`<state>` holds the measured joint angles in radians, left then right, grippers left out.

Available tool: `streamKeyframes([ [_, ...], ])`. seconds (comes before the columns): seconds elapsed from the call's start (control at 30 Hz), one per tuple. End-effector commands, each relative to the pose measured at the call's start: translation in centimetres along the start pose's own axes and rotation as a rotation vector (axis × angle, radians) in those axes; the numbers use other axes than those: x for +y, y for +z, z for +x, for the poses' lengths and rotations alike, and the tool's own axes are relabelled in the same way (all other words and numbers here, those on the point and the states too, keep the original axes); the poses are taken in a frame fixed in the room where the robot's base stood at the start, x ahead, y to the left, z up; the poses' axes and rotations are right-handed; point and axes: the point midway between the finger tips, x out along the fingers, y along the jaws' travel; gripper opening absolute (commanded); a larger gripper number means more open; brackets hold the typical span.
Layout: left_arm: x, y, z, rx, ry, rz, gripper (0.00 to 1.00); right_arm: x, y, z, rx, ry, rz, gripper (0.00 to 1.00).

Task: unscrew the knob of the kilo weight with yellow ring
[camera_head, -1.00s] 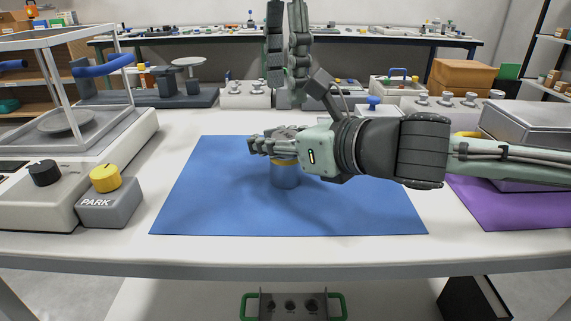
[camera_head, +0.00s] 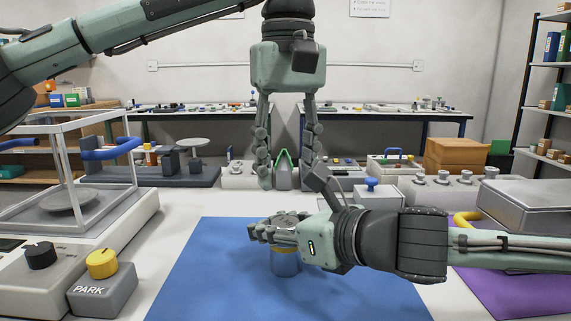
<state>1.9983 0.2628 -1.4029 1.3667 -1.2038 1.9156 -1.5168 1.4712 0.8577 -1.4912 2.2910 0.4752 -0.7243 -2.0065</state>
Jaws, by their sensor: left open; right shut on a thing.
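The kilo weight (camera_head: 285,265) stands upright on the blue mat (camera_head: 215,280). It is a grey metal cylinder with a yellow ring partly visible near its top. My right gripper (camera_head: 262,231) comes in from the right and is shut on the weight's upper part; its fingers cover most of the top, so the knob is mostly hidden. My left gripper (camera_head: 286,178) hangs above and behind the weight, pointing down. Its two fingers are apart with nothing between them.
A glass-walled balance (camera_head: 75,190) and a grey PARK box (camera_head: 103,284) with a yellow dial stand at the left. Several small weights on a light block (camera_head: 445,190) stand at the back right. A purple mat (camera_head: 500,292) lies at the right. The blue mat around the weight is clear.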

Motion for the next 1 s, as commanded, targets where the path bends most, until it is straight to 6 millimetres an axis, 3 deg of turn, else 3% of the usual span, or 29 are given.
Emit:
streamKeyframes([
  [0.3,-0.1,-0.1,0.0,-0.001,0.003,0.797,0.44,0.0,-0.2,0.0,0.003,0.0,0.001,0.0],
  [0.5,-0.1,-0.2,0.0,0.001,0.004,1.107,0.44,0.0,-0.2,0.0,0.003,0.0,0.001,0.0],
  [0.73,-0.2,-0.2,0.9,-0.001,0.004,1.21,0.44,0.0,-0.2,0.0,0.003,0.0,0.001,0.0],
  [1.0,-0.2,-0.2,5.0,0.0,0.004,1.209,0.44,0.0,-0.2,0.0,0.003,0.0,0.001,0.0],
])
